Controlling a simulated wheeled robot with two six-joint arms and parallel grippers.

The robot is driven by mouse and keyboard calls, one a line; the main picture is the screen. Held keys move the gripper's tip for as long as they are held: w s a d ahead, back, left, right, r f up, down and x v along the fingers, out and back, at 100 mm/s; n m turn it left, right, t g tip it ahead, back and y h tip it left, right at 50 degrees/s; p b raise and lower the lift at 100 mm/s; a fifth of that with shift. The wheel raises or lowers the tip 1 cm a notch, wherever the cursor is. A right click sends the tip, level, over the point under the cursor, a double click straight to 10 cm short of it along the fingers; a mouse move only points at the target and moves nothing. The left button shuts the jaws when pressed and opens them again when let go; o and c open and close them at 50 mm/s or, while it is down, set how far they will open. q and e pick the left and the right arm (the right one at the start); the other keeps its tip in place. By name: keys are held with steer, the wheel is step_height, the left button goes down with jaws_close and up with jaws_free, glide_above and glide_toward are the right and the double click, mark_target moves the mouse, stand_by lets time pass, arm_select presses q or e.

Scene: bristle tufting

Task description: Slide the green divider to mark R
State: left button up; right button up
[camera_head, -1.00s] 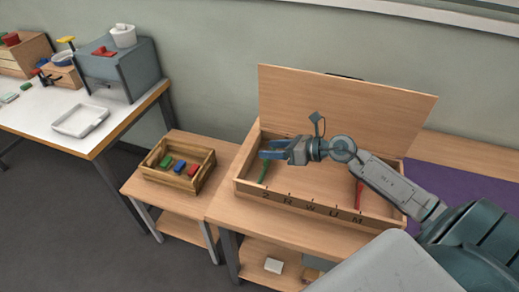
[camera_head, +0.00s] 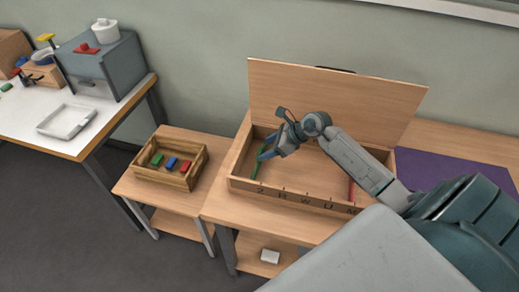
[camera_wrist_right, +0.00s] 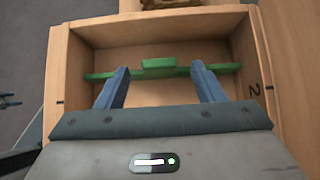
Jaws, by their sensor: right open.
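The green divider (camera_head: 254,170) stands across the wooden box (camera_head: 296,200), near its left end, close to the first front mark, which reads like Z or 2. Mark R (camera_head: 281,195) is the second from the left. In the right wrist view the divider (camera_wrist_right: 212,69) runs from wall to wall with a raised middle tab. My right gripper (camera_wrist_right: 160,68) is open, its blue fingers on either side of the tab with gaps. In the head view this gripper (camera_head: 265,155) points down at the divider. A small dark-blue shape at the wrist view's left edge may be my left gripper; its state is unclear.
A red divider (camera_head: 351,189) stands near the box's right end. The raised lid (camera_head: 335,100) stands along the back. A wooden crate (camera_head: 187,179) with coloured pieces sits to the left. The box floor between the dividers is clear except for my arm above it.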

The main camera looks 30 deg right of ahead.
mark_target(260, 151)
steer(key=shift+p+x, duration=0.5)
steer(key=shift+x, duration=1.7)
steer(key=shift+c, duration=0.4)
jaws_close()
steer(key=s+d+b, duration=0.1)
steer(key=s+d, duration=0.2)
steer(key=s+d+b, duration=0.1)
steer(key=s+d, duration=0.2)
steer(key=s, duration=0.1)
steer(key=shift+s+d+f, duration=0.1)
steer(key=shift+s+d, duration=0.1)
steer(key=shift+s, duration=0.05)
steer(key=shift+s+d, duration=0.35)
steer(key=shift+s, duration=0.15)
steer(key=shift+o, duration=0.4)
jaws_free()
steer(key=shift+d, duration=0.1)
